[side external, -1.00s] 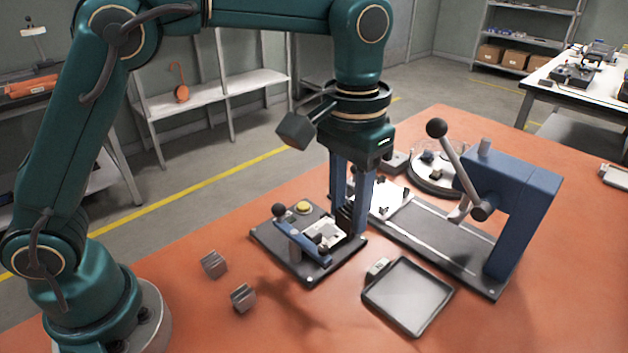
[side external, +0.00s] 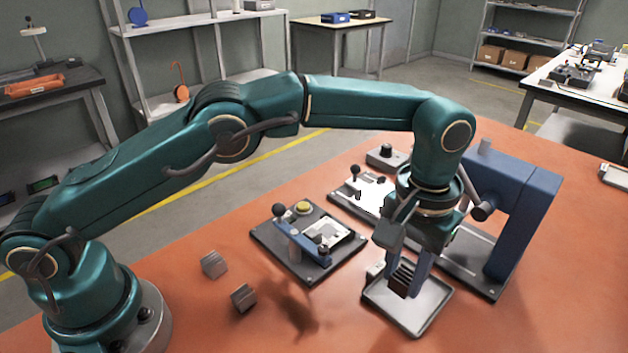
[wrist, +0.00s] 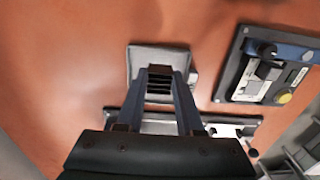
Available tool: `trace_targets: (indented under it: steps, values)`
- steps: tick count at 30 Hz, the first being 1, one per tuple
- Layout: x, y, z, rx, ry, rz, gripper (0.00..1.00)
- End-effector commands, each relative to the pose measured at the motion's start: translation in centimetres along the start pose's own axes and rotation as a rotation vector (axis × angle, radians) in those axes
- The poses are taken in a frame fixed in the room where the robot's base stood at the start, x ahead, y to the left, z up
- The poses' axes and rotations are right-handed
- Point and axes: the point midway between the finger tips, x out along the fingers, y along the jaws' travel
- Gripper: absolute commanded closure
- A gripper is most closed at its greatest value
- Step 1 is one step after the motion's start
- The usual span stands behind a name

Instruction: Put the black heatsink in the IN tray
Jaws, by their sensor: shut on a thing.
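My gripper (side external: 408,280) is shut on the black heatsink (side external: 401,279), whose dark fins show between the fingers. In the side view both are over the grey tray (side external: 423,320), with the heatsink low over its left part. I cannot tell whether the heatsink touches the tray floor. In the wrist view the heatsink (wrist: 159,86) sits between the fingertips of my gripper (wrist: 160,80), in front of the tray (wrist: 142,56). A small label block (side external: 376,270) stands at the tray's back left edge; its text is too small to read.
A fixture with a blue clamp bar (side external: 290,245) stands left of the tray. A blue lever press (side external: 530,210) stands behind right, close to my arm. Two grey finned blocks (side external: 214,264) (side external: 243,297) lie at the left. The orange tabletop (side external: 340,325) in front is clear.

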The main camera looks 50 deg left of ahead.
Motion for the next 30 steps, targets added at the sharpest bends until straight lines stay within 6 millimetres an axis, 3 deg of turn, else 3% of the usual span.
trace_targets:
  steps: [12, 23, 24, 26, 30]
  values:
    - [4.1, 0.2, 0.1, 0.0, -0.002, -0.001, 1.0]
    - [4.4, 0.2, 0.1, 0.0, -0.001, -0.001, 1.0]
    - [4.5, 0.2, 0.1, 0.0, -0.001, -0.001, 0.6]
    - [4.5, 0.2, 0.1, 0.0, -0.001, 0.0, 0.37]
    - [4.5, 0.2, 0.1, 0.0, 0.0, 0.0, 0.34]
